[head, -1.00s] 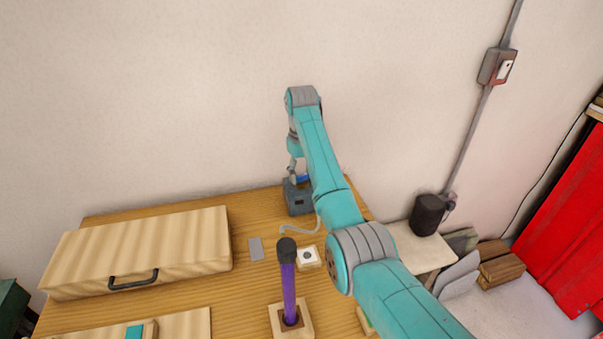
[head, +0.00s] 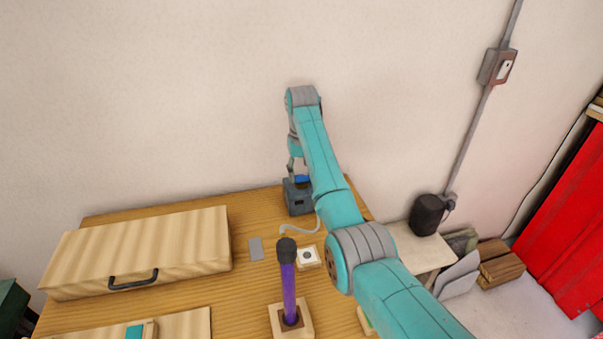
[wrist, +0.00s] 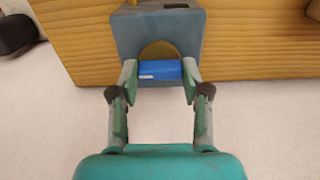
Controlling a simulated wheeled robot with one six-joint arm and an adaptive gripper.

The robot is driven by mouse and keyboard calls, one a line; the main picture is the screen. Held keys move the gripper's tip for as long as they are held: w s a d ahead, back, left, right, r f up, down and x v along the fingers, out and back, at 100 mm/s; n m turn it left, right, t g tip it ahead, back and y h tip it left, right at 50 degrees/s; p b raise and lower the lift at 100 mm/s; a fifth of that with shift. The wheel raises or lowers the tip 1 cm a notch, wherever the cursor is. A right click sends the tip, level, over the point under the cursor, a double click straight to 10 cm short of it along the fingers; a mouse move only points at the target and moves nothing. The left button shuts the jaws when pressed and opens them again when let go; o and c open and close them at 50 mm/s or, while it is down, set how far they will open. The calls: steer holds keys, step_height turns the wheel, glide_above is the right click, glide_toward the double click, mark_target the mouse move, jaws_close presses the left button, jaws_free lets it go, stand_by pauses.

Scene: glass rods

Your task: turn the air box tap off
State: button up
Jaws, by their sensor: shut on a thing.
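The air box (head: 298,203) is a grey-blue box at the back of the wooden table, below my arm. In the wrist view the air box (wrist: 195,28) fills the top middle. Its tap (wrist: 160,69) is a blue bar lying crosswise in the picture, in front of a round brass-coloured plate (wrist: 160,48). My gripper (wrist: 160,74) has one finger at each end of the blue tap and is shut on it. In the head view my gripper (head: 296,170) is at the top of the box, and only a little of the blue tap (head: 302,179) shows.
A purple rod (head: 289,285) with a black top stands in a wooden block, close to my arm. A pale hose (head: 300,229) runs from the box near a white dial block (head: 308,256). A wooden case (head: 150,245) lies at the left. The wall is behind.

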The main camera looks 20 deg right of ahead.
steer(key=shift+f, duration=0.1)
steer(key=o, duration=1)
steer(key=shift+o, duration=0.7)
